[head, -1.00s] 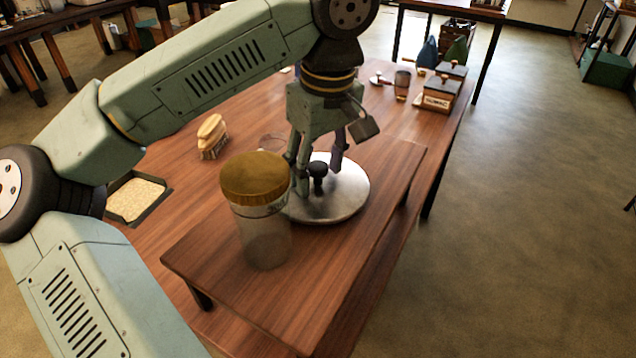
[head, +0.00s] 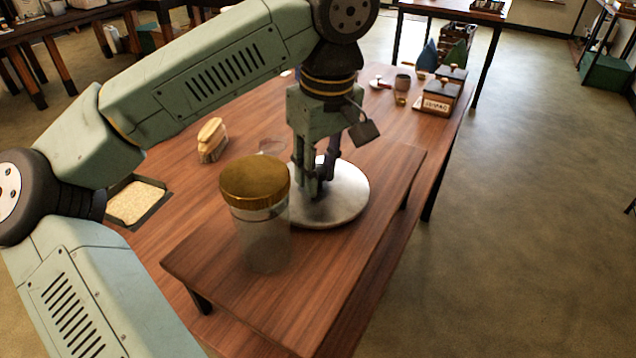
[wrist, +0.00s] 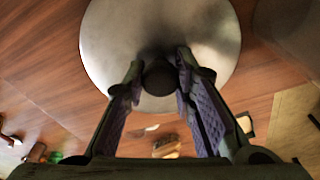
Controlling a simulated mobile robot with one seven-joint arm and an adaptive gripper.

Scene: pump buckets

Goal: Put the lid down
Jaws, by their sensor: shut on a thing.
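The lid (head: 350,200) is a round, flat silver metal disc with a dark knob in its middle. In the head view it is level, at the raised wooden shelf behind the jar; whether it touches the shelf I cannot tell. My gripper (head: 321,188) points down over the lid's middle, its fingers closed in on the knob. In the wrist view the dark knob (wrist: 160,77) sits between the fingertips of my gripper (wrist: 160,75), with the lid (wrist: 215,40) spread beyond. In the head view my fingers mostly hide the knob.
A clear jar with a golden lid (head: 254,182) stands close in front of the metal lid. A brush (head: 212,140) and a tray of grains (head: 137,202) lie to the left. Boxes (head: 440,95) and cups (head: 402,83) stand at the back right. The shelf's front (head: 290,310) is clear.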

